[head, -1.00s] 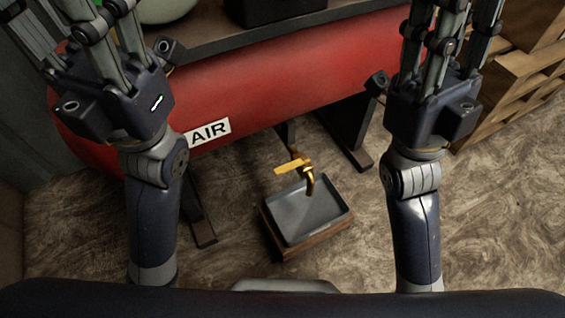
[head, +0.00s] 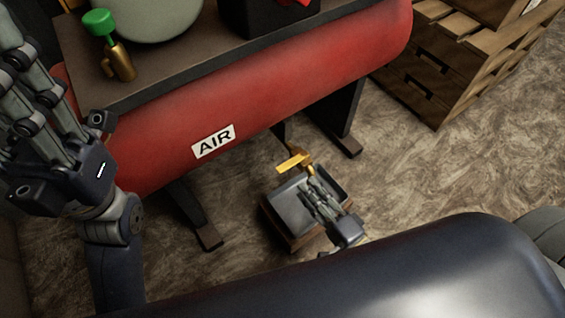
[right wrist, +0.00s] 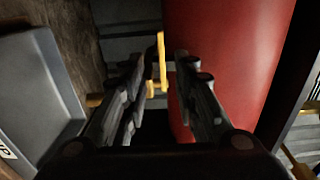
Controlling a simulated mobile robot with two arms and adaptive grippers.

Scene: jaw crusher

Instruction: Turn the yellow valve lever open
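The yellow valve lever (head: 292,161) sticks out to the left from a brass tap under the red tank (head: 270,95) marked AIR. My right gripper (head: 313,186) is low over the grey tray, just below the tap, with its fingers toward the valve. In the right wrist view the lever (right wrist: 161,62) shows between and beyond the two spread fingers, which do not appear closed on it. Whether they touch it cannot be told. My left gripper (head: 25,60) is at the left edge, away from the valve, its fingers spread and empty, partly cut off.
The grey tray (head: 283,207) stands on a wooden base below the tap. A tank leg (head: 345,115) stands right of the valve. Wooden crates (head: 440,75) are at the upper right. A green-topped brass fitting (head: 122,62) sits on the tank's upper shelf. Floor around the tray is clear.

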